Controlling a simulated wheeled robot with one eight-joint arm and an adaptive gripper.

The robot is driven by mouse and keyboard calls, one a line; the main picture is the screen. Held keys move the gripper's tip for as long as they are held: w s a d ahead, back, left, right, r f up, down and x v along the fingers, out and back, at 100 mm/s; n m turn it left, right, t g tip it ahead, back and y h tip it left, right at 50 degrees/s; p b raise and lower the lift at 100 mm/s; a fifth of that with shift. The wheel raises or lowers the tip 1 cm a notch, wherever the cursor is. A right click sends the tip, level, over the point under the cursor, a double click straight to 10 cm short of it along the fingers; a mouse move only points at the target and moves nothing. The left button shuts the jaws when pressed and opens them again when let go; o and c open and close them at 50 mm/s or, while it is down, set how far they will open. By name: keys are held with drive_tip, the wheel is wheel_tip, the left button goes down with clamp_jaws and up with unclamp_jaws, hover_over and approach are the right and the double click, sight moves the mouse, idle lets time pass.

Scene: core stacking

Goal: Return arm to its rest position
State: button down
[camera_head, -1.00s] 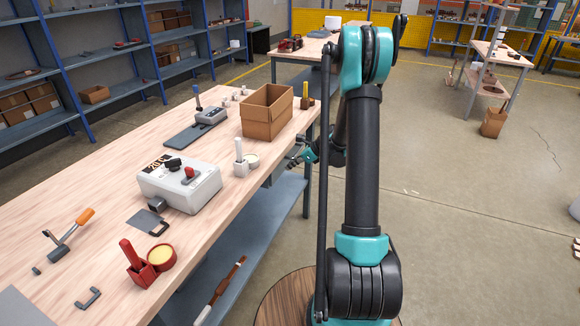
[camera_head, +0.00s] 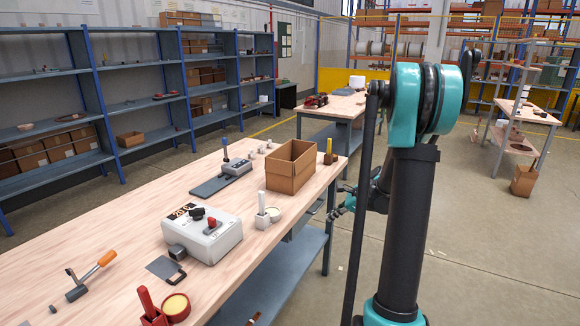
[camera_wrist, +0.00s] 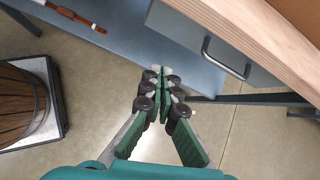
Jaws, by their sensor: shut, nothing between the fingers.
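My gripper (camera_wrist: 162,75) is shut and empty in the wrist view, its green fingers together. It hangs beside the workbench, over the floor and near the blue-grey lower shelf (camera_wrist: 185,35). In the head view my gripper (camera_head: 338,212) is small and partly hidden behind my own arm, to the right of the workbench (camera_head: 110,235) and below its top. My black and teal arm stands upright in the right half of the head view.
An open cardboard box (camera_head: 290,170) stands near the bench's right edge. A grey case (camera_head: 202,236) and a red holder (camera_head: 152,308) are on the bench. The wrist view shows a drawer handle (camera_wrist: 224,58) close by and a wooden barrel (camera_wrist: 18,105).

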drive_tip(key=s+a+n+h, duration=0.1)
drive_tip(key=s+n+h, duration=0.2)
drive_tip(key=s+n, duration=0.7)
drive_tip(key=s+a+f+n+h, duration=0.1)
drive_tip(key=s+a+n+h, duration=0.1)
drive_tip(key=s+n, duration=0.9)
drive_tip(key=s+h, duration=0.1)
drive_tip(key=s, duration=0.6)
drive_tip(key=shift+s+f+n+h, duration=0.15)
drive_tip(key=shift+s+n+h, duration=0.15)
drive_tip(key=shift+s, duration=0.05)
